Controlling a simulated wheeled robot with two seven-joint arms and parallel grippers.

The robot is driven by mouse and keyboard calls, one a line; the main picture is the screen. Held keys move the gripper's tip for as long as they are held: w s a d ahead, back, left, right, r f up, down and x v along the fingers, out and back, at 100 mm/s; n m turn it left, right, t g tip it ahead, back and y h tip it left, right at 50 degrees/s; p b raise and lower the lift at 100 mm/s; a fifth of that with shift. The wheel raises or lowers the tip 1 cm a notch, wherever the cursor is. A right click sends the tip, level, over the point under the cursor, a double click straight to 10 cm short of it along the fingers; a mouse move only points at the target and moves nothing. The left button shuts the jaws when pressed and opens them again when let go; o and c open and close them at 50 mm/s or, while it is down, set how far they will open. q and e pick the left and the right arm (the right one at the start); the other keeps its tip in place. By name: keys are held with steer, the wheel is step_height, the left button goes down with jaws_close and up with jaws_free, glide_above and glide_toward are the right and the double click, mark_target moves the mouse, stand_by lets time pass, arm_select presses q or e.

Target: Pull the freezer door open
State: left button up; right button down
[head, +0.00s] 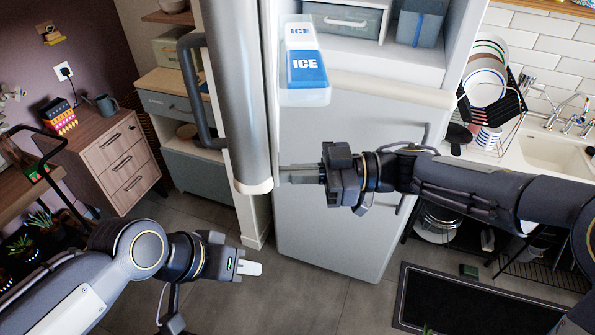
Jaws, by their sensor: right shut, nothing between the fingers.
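The freezer door (236,95) is the upper silver door of the fridge. It stands swung open, its edge towards me, with its dark curved handle (188,95) on its left side. Ice packs (306,68) sit in a clear bin on its inner side. The upper compartment (385,62) is exposed to the right. My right gripper (284,175) is shut and empty, pointing left beside the door's lower inner corner; I cannot tell whether it touches. My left gripper (258,268) is low over the floor, apart from the door; its finger gap is not clear.
The lower fridge door (350,190) is closed behind my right arm. A wooden drawer cabinet (120,155) and a shelf unit (185,170) stand left. A sink counter (520,150) with a dish rack (495,110) is right. Grey floor (330,300) is clear in front.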

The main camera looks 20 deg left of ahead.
mark_target(239, 180)
steer(key=s+a+t, duration=0.1)
steer(key=a, duration=0.1)
steer(key=s+a+m+b, duration=0.1)
steer(key=a, duration=0.2)
steer(key=s+a+t, duration=0.1)
steer(key=s+a, duration=0.1)
steer(key=shift+a+f+m+t+y+b, duration=0.15)
steer(key=shift+a+m+t+y+b, duration=0.15)
steer(key=shift+a+m+y, duration=0.1)
steer(key=s+a+m+t+b, duration=0.3)
steer(key=a+t, duration=0.2)
steer(key=a, duration=1.5)
steer(key=shift+a+y, duration=0.3)
steer(key=shift+a, duration=0.05)
steer(key=shift+w, duration=0.1)
steer(key=d+b, duration=0.2)
steer(key=d, duration=0.6)
steer(key=shift+s, duration=0.2)
steer(key=shift+a, duration=0.1)
